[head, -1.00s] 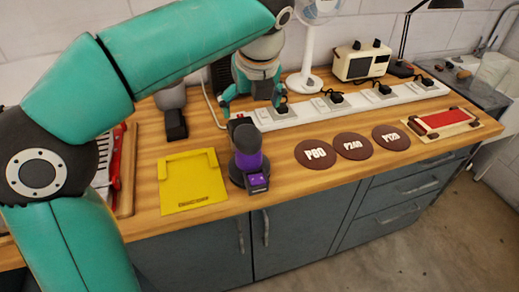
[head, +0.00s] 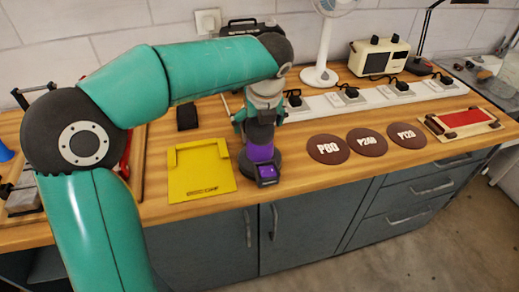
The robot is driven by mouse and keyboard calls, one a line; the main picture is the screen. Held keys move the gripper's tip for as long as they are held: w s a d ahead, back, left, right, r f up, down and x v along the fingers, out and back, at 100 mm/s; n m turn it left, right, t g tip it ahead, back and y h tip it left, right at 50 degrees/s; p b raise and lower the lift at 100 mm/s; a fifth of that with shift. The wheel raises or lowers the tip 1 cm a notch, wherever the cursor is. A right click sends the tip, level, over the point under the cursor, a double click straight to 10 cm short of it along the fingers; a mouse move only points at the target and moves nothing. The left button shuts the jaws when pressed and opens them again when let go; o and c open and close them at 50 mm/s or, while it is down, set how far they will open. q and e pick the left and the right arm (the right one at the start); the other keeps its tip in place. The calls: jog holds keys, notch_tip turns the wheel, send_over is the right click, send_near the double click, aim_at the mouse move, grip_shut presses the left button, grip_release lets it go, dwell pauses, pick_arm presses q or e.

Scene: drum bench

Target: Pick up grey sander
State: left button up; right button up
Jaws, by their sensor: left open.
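The grey sander (head: 263,171), dark with a purple middle, stands upright on the wooden bench, right of a yellow tray. My left gripper (head: 259,118) points down at the top of the sander. Its fingers are open, one on each side of the sander's upper part. I cannot tell whether they touch it. The gripper hides part of the sander's top. My right gripper is not in view.
The yellow tray (head: 224,184) lies left of the sander. Brown discs marked P80 (head: 328,149), P240 (head: 367,142) and P120 (head: 406,135) lie to the right. A white power strip (head: 370,98) with several plugs runs behind. A red-topped block (head: 462,119) is far right.

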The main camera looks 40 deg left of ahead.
pick_arm(q)
jog(key=x, duration=0.3)
jog(key=shift+w+d+f, duration=0.1)
jog(key=shift+f, duration=0.2)
jog(key=c, duration=1.3)
jog(key=shift+w+r, duration=0.1)
jog(key=shift+r, duration=0.05)
jog(key=shift+c, duration=0.6)
jog(key=shift+r, duration=0.1)
